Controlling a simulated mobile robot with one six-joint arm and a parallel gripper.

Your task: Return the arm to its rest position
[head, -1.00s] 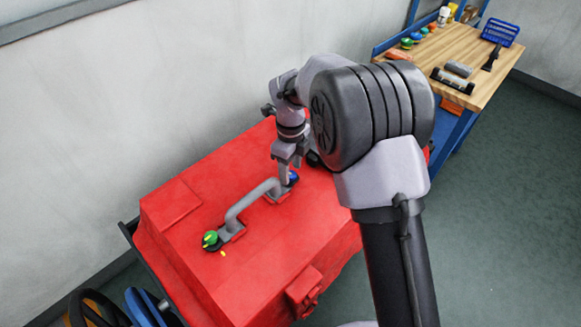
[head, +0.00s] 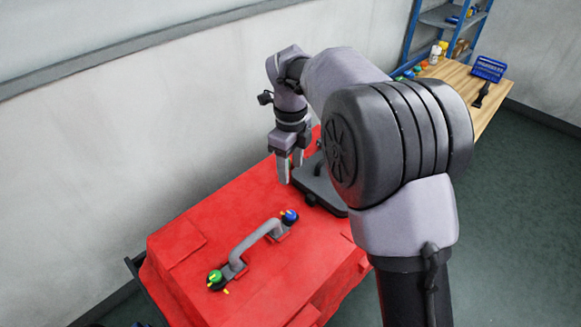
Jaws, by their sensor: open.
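My gripper (head: 288,172) hangs pointing down above the far part of the red scrubber tank (head: 205,258). Its two fingers are apart with nothing between them. My arm reaches in from the lower right and hides part of the tank's right side. A grey handle (head: 250,242) on the tank top lies nearer than the gripper and is clear of it. A green knob (head: 215,277) is at the handle's near left end, and a blue knob (head: 290,216) is at its far right end.
A dark grey lid-like part (head: 318,186) lies on the tank top just right of the gripper, partly behind my arm. A wooden workbench (head: 453,76) with a blue rack (head: 489,68) stands at the back right. A grey wall (head: 130,130) runs behind the tank.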

